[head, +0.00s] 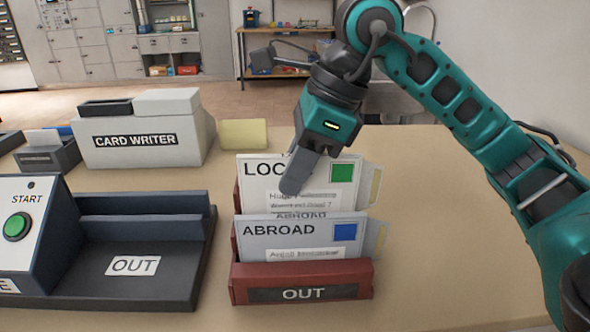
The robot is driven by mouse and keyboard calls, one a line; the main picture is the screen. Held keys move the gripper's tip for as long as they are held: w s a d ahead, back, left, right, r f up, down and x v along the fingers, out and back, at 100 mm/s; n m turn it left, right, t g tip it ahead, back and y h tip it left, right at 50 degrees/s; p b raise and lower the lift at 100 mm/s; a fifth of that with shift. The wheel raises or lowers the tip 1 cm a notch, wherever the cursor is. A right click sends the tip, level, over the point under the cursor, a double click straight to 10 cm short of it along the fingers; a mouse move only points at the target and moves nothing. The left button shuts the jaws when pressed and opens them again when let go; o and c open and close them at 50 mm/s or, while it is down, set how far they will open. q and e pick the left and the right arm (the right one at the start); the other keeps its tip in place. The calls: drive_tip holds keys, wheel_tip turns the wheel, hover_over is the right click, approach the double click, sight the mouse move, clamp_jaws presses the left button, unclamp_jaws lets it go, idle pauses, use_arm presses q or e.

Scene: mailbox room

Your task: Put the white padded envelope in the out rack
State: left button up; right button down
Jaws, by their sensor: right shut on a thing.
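A dark red rack marked OUT (240,284) stands on the table. A white envelope marked LOC (252,190), with a green square, stands upright in its rear part. A whitish envelope marked ABROAD (280,239), with a blue square, stands in front of it. I cannot tell which one is padded. My right gripper (297,178) points down at the LOC envelope's top edge and is shut on it. One grey finger lies over its front and covers part of its lettering. The other finger is hidden behind it. My left gripper is not in view.
Left of the rack is a black tray with its own OUT label (133,265), joined to a box with a green START button (17,226). A card writer (150,140) and a yellowish pad (243,133) stand behind. The table is clear right of the rack.

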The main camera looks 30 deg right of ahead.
drive_tip(key=shift+s+a+f+b, duration=0.1)
drive_tip(key=shift+s+f+b, duration=0.1)
drive_tip(key=shift+f, duration=0.35)
drive_tip(key=shift+s+f+b, duration=0.15)
drive_tip(key=shift+f, duration=0.4)
drive_tip(key=c, duration=1)
unclamp_jaws()
drive_tip(key=shift+r, duration=0.15)
drive_tip(key=r+p, duration=0.1)
drive_tip(key=w+r+p, duration=0.1)
drive_tip(key=r+p, duration=0.1)
drive_tip(key=shift+s+r+p, duration=0.1)
drive_tip(key=shift+r+p, duration=1.5)
drive_tip(key=shift+r, duration=0.35)
